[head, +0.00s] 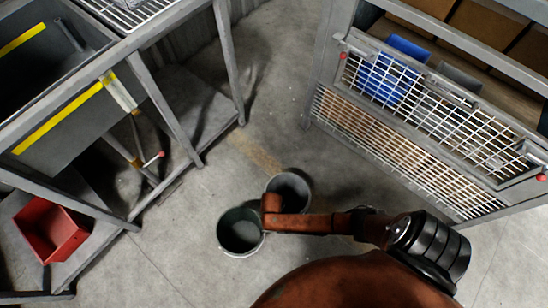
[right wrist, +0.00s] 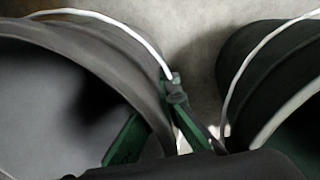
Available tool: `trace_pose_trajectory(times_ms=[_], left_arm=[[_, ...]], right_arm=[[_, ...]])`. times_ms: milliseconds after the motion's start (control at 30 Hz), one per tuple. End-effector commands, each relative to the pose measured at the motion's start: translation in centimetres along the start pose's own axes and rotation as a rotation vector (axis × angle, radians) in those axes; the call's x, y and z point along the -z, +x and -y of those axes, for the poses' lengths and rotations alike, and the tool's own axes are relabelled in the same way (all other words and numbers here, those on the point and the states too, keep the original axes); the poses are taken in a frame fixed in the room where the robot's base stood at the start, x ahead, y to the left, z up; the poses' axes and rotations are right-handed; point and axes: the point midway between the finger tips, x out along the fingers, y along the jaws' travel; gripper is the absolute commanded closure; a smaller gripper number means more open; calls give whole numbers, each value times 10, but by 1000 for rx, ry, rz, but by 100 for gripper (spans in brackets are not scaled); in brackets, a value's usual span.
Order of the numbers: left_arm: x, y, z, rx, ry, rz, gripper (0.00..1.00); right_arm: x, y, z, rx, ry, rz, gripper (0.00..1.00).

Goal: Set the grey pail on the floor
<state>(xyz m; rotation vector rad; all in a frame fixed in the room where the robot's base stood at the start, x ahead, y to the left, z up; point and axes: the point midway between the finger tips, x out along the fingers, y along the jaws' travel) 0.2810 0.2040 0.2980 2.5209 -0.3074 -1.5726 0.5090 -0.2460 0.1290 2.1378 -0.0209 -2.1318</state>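The grey pail (head: 291,186) is the upper right one of two pails in the head view. In the right wrist view the grey pail (right wrist: 50,90) fills the left side. My right gripper (head: 270,213) is between the two pails. In the wrist view its green fingers (right wrist: 158,108) straddle the grey pail's wall by the handle mount, one inside and one outside, and look shut on it. Whether the pail touches the floor (head: 185,245) cannot be told. My left gripper is out of view.
A dark greenish pail (head: 240,230) stands close beside the grey one. A grey rack with a red bin (head: 48,232) is at left. A wire-mesh cage (head: 430,115) with a blue item is at right. Floor is clear below left and between rack and cage.

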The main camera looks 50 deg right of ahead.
Motion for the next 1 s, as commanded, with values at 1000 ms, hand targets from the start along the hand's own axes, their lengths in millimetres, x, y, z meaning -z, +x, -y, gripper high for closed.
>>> trace_pose_trajectory(times_ms=[1000], left_arm=[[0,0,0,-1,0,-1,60]], right_arm=[[1,-12,0,1,0,-2,75]])
